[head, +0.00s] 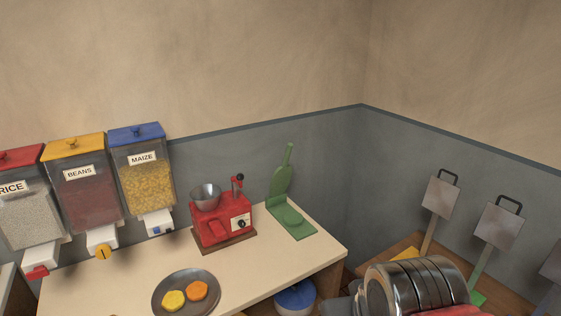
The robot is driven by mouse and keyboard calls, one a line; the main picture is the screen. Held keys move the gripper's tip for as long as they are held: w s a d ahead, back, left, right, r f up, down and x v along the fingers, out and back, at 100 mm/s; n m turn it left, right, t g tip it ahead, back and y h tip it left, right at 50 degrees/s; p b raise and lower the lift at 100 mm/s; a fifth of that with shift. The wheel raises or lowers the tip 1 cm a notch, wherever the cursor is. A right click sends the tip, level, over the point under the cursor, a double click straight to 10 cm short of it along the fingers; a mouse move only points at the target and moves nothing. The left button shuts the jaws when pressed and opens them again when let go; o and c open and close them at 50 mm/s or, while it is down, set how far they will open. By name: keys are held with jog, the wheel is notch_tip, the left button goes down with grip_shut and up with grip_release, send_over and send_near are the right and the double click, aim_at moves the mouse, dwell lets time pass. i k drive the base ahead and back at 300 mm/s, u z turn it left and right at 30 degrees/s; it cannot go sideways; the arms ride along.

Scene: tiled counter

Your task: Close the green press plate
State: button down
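The green press stands at the back right of the counter, near the grey wall, in the head view. Its upper press plate (281,187) is raised and leans back, with its handle pointing up. The flat green base (299,231) lies on the counter, with a round raised disc on it. Nothing else is visible on the base. My gripper's fingers are not visible. A ringed metal part, which looks like part of my arm, shows at the bottom right, well apart from the press.
A red grinder (222,222) with a metal bowl stands just left of the press. A dark plate (159,303) holds a yellow and an orange piece. Dispensers of rice, beans and maize (147,190) line the left wall. A blue-lidded pot (295,299) sits below the counter's right edge.

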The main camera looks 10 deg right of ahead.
aim_at(282, 178)
jog(key=k, duration=0.35)
jog(key=z, duration=0.45)
jog(key=i, duration=1)
jog(key=u, duration=2.25)
